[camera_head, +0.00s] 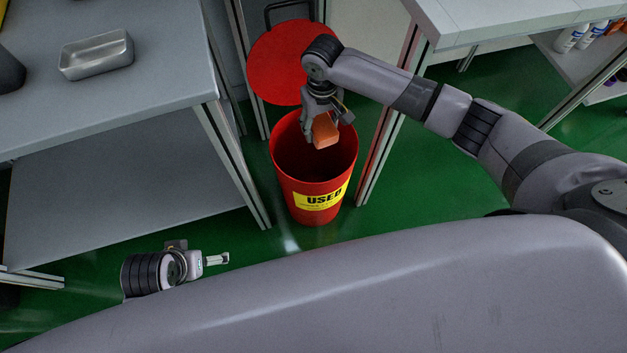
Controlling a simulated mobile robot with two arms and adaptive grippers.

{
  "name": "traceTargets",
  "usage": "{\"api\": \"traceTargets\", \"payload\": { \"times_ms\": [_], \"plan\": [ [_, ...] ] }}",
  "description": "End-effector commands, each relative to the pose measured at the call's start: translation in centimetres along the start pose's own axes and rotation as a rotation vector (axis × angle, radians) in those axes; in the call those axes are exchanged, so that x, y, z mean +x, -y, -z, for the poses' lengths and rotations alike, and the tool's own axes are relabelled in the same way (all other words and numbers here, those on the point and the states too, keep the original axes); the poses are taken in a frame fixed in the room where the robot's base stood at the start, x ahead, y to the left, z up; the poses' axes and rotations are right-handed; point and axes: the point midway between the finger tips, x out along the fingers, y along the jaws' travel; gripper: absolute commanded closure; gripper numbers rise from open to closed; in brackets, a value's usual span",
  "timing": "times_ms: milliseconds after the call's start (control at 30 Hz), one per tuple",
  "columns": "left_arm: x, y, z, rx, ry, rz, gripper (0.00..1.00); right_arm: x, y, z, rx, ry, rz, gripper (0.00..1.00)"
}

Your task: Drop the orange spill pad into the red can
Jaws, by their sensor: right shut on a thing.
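The red can (283,183) stands on the green floor with its mouth open and a yellow "USED" label on its front. Its round red lid (282,62) is raised behind it. My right gripper (323,135) is over the can's mouth, pointing down, and is shut on the orange spill pad (326,131). The pad shows against the dark inside of the can, near its back right rim; its exact height relative to the rim is hard to tell. My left gripper (217,259) is low at the left, away from the can; its fingers are too small to read.
A grey table (150,75) with a metal tray (97,54) and a lower shelf (120,185) stands left of the can. A white bench (500,18) is at the right, with bottles (572,38) on a shelf. Table legs flank the can.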

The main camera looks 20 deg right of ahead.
Motion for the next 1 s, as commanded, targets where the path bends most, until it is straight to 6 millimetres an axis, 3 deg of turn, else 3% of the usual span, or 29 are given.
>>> {"api": "traceTargets", "payload": {
  "times_ms": [300, 667, 1000],
  "plan": [
    [-4.1, 0.2, -0.3, -0.003, -0.033, 0.005, 0.0, 2.9, -0.1, 0.0, 0.002, 0.0, -0.001, 0.71],
    [-3.9, -0.5, 5.8, 0.007, -0.295, -0.007, 0.0, 3.4, -0.1, 0.0, 0.001, 0.0, -0.001, 0.71],
    [-4.9, -1.2, 10.9, 0.013, -0.541, -0.021, 0.0, 4.3, -0.1, 0.0, 0.001, -0.001, -0.001, 0.71]
  ]
}}
